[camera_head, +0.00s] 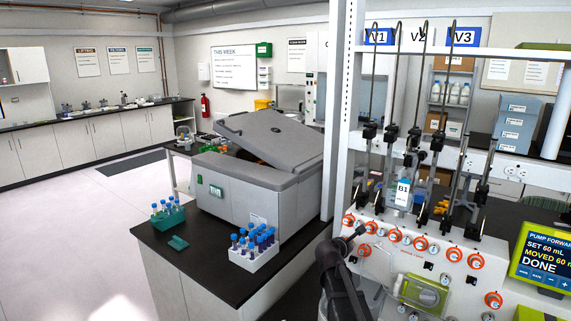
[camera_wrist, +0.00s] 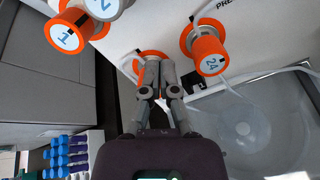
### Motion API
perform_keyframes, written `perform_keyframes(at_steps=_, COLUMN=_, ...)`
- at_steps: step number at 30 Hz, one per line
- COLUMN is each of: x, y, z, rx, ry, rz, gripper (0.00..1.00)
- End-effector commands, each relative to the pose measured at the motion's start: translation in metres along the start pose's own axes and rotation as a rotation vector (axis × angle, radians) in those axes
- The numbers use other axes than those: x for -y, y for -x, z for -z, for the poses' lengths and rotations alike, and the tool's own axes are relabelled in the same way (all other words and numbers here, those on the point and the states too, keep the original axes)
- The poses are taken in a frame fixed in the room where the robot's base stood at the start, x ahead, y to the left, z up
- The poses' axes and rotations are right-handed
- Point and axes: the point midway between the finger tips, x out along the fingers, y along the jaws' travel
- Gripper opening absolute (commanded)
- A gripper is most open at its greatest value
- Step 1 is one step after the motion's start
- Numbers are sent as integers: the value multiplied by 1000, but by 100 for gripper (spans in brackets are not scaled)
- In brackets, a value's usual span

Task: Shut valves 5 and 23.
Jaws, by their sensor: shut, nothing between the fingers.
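Several orange-rimmed valves sit on the white processor panel (camera_head: 385,262) in the head view; their numbers are too small to read there. In the wrist view, valve 1 (camera_wrist: 67,36) and a valve that seems to be number 2 (camera_wrist: 103,6) are at the upper left, and valve 24 (camera_wrist: 211,62) is right of centre. Between them an orange valve (camera_wrist: 150,55) is partly covered by my gripper (camera_wrist: 160,68); its number is hidden. My gripper is shut and empty, close in front of that valve; contact cannot be told. I cannot pick out valve 5.
A screen (camera_head: 541,262) reads "PUMP FORWARD", "SET 60 mL" and "DONE". A bottle marked B1 (camera_head: 402,194) and black clamps hang above the panel. A grey centrifuge (camera_head: 262,165) and a white tube rack (camera_head: 254,258) stand on the left bench. A clear round vessel (camera_wrist: 240,125) lies right of my gripper.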

Motion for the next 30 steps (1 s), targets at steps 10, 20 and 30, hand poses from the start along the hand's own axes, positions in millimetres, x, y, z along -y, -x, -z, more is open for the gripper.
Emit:
perform_keyframes(at_steps=10, x=1, y=0, z=-2, rx=1, ry=0, rz=1, gripper=0)
perform_keyframes(at_steps=20, x=1, y=17, z=-3, rx=2, ry=1, rz=0, gripper=0)
perform_keyframes(at_steps=30, x=1, y=46, z=-3, rx=2, ry=1, rz=0, gripper=0)
